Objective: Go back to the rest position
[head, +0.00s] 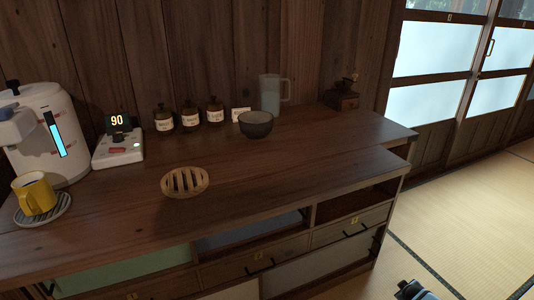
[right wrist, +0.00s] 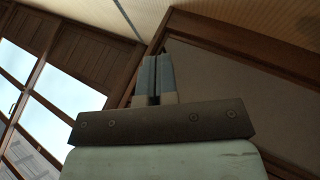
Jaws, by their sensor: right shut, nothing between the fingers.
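My right gripper shows in the right wrist view (right wrist: 152,75), its two fingers together with nothing between them, clear of any object. In the head view only a small part of my right arm (head: 412,290) shows at the bottom right, over the tatami and away from the counter. My left gripper is not in view.
A wooden counter (head: 270,170) holds a water dispenser (head: 45,130), a yellow mug (head: 36,197) on a striped coaster, a scale (head: 117,150), several jars, a dark bowl (head: 256,125), a glass pitcher (head: 271,95) and a slatted trivet (head: 185,182). Open tatami (head: 470,210) lies right.

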